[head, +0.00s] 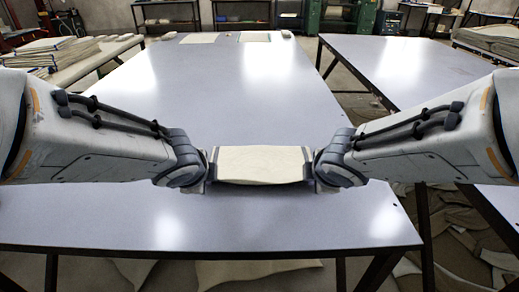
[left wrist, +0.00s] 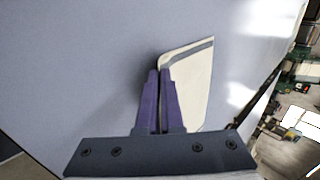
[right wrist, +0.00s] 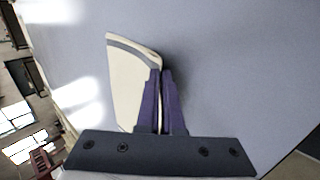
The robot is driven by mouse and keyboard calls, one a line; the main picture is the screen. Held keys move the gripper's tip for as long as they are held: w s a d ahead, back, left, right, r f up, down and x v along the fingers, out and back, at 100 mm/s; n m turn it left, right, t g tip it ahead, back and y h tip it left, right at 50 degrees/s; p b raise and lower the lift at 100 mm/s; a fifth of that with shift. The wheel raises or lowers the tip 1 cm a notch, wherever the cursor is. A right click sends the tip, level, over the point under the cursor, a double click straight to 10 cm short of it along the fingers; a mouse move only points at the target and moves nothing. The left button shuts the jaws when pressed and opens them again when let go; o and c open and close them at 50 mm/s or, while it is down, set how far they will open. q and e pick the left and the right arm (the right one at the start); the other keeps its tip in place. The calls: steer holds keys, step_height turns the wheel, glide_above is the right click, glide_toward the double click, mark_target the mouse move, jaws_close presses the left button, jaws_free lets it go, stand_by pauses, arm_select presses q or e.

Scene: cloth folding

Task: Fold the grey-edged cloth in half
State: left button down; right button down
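The cream cloth (head: 262,163) lies across the near middle of the table, with grey bands along its left and right ends. Its near edge looks slightly bowed, with a dark shadow under it. My left gripper (head: 212,181) is at its near left corner, fingers closed together on the cloth's edge; the left wrist view shows the fingertips (left wrist: 160,72) at that corner. My right gripper (head: 311,181) is likewise at the near right corner; the right wrist view shows its fingertips (right wrist: 161,72) closed at the cloth. The cloth's underside is hidden.
The grey table (head: 215,95) is clear around the cloth. Flat cloths (head: 198,38) lie at its far end. A second table (head: 410,68) stands at the right, and a table with stacked cloths (head: 62,52) at the left. Loose cloths lie on the floor.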

arm_select(q)
steer(key=shift+s+f, duration=0.2)
steer(key=shift+s, duration=0.05)
arm_select(e)
steer(key=shift+s+f, duration=0.2)
steer(key=shift+s, duration=0.05)
arm_select(q)
steer(key=c, duration=0.7)
jaws_free()
arm_select(e)
steer(key=c, duration=0.7)
jaws_free()
